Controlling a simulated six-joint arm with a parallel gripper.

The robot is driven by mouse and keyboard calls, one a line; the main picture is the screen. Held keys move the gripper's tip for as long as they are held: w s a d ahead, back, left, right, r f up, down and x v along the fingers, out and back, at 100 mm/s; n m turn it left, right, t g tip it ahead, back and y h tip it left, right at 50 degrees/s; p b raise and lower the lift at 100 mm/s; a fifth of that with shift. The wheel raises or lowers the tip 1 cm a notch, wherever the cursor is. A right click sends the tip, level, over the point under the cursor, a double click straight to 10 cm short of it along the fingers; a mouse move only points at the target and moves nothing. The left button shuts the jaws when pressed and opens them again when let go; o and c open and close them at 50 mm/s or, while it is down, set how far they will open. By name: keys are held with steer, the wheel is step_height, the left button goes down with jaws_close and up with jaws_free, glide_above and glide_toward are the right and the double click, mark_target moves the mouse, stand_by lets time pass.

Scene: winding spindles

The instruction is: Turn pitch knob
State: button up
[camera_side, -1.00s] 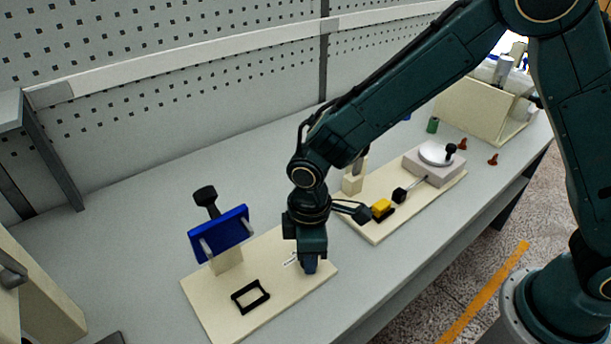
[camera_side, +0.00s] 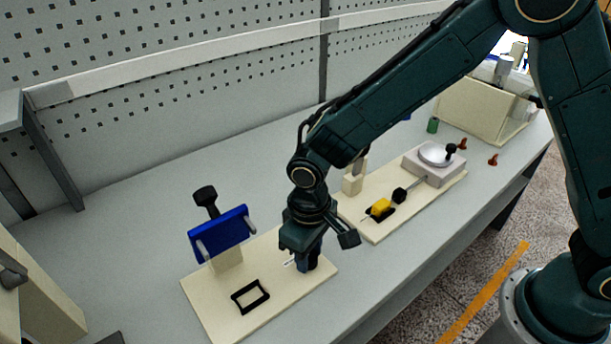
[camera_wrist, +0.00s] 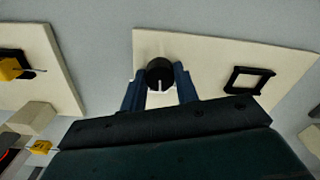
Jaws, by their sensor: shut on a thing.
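The pitch knob (camera_wrist: 160,72) is a round black knob with a white mark on its near side, seen in the wrist view. It is on a cream board (camera_side: 215,306), at the board's right end in the side view. My gripper (camera_side: 308,266) points down at that end of the board. In the wrist view my gripper (camera_wrist: 159,84) has its two blue fingers closed on either side of the knob. In the side view the fingers hide the knob.
The cream board also carries a black rectangular frame (camera_side: 250,296) and a tilted blue plate (camera_side: 220,233) on a post, left of my gripper. A second board (camera_side: 378,231) to the right holds a yellow block (camera_side: 381,206) and a crank box (camera_side: 434,168).

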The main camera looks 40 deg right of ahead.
steer(key=shift+m, duration=0.5)
steer(key=o, duration=1)
step_height(320, 180, up, 14)
steer(key=shift+f, duration=0.1)
stand_by(0.5)
